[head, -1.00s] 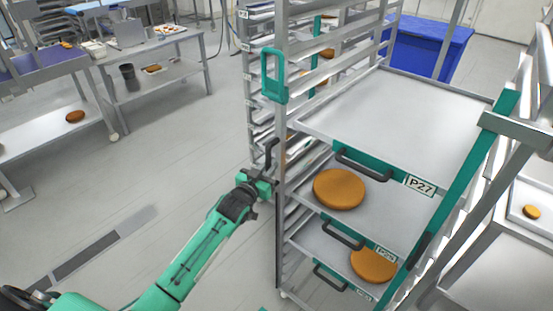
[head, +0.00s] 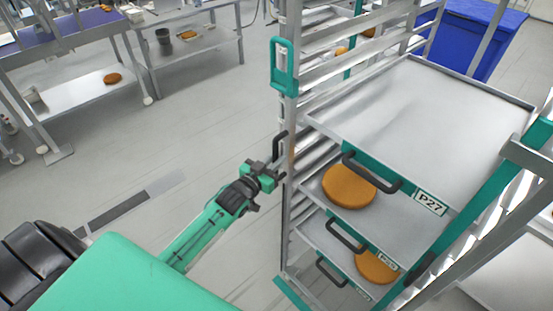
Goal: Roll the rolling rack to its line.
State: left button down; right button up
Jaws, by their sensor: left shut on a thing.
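The rolling rack (head: 287,110) is a tall metal frame with teal trim, standing upright at right of centre. It holds trays with black handles, one labelled P27 (head: 430,202), and round orange-brown cakes (head: 349,186) on lower trays. My left gripper (head: 276,166) is shut on a black upright handle (head: 280,146) on the rack's left post. A teal strip (head: 291,294) lies low at the rack's near left foot; I cannot tell whether it is the line. My right gripper is not in view.
A dark and light grey strip (head: 118,210) lies on the floor at left. Tables (head: 90,98) with items stand at the back left. A blue bin (head: 479,38) is behind the rack. The floor (head: 215,110) between tables and rack is clear.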

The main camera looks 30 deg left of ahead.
pick_arm(q)
jog(key=c, duration=1.5)
grip_release()
jog(key=shift+s, duration=0.1)
jog(key=shift+o, duration=0.2)
jog(key=shift+s+a, duration=0.1)
jog(key=shift+s, duration=0.05)
jog(key=s+a+b, duration=0.2)
jog(key=s+b, duration=0.3)
jog(key=s, duration=0.8)
jog(key=shift+s, duration=0.35)
